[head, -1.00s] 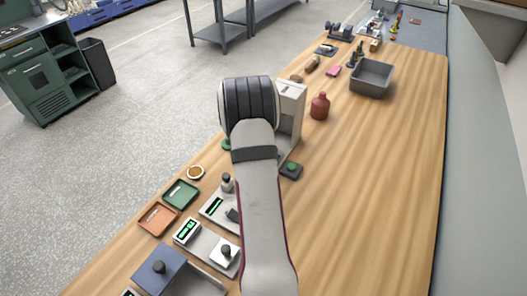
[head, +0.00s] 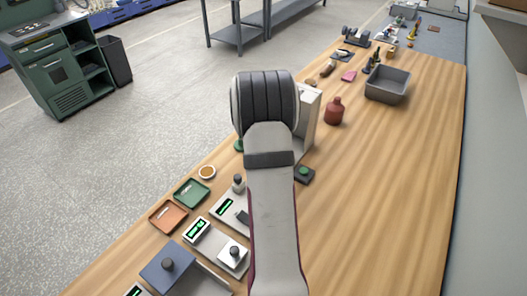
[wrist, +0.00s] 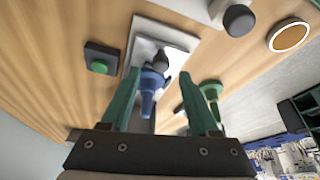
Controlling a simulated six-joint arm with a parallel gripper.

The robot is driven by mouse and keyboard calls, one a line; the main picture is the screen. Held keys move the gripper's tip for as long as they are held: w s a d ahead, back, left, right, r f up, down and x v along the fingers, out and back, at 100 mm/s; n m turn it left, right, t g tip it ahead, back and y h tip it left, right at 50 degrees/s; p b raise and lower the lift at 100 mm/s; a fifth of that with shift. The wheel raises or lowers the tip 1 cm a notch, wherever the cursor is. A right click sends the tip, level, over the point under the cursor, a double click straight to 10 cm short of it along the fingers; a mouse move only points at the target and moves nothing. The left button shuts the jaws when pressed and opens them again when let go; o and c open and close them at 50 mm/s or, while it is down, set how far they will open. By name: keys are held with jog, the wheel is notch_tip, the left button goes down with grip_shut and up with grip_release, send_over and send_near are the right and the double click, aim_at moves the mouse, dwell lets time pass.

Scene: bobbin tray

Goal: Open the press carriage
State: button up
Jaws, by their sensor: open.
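The press shows in the head view as a pale upright housing (head: 309,118), partly hidden behind my arm. In the wrist view a pale metal plate (wrist: 172,34) carries a dark rounded knob (wrist: 161,60), which looks to be the carriage's handle, though I cannot be sure. A blue stepped piece (wrist: 150,84) shows close by the knob, between my fingers. My gripper (wrist: 160,73) has two green fingers spread apart, with the knob near the gap between their tips. I see no finger touching it. The fingers are hidden in the head view.
A black box with a green button (wrist: 100,65) stands beside the plate. A green funnel-like piece (wrist: 211,90) is near the right finger. A red bottle (head: 334,111) and grey bin (head: 387,85) stand right of the press; the right of the bench is clear.

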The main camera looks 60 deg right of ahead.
jog(key=v, duration=1.2)
jog(key=shift+r, duration=0.2)
jog(key=a+r+n+y, duration=0.1)
jog(key=a+r+n, duration=0.1)
jog(key=a, duration=0.9)
jog(key=a+r+n+y, duration=0.2)
jog(key=a, duration=0.9)
jog(key=s+a+n+g+y, duration=0.1)
jog(key=s+a+n+y, duration=0.2)
jog(key=s+a, duration=1.1)
jog(key=a+f+n, duration=0.1)
jog(key=a+n, duration=0.1)
jog(key=a, duration=0.1)
jog(key=shift+a, duration=0.15)
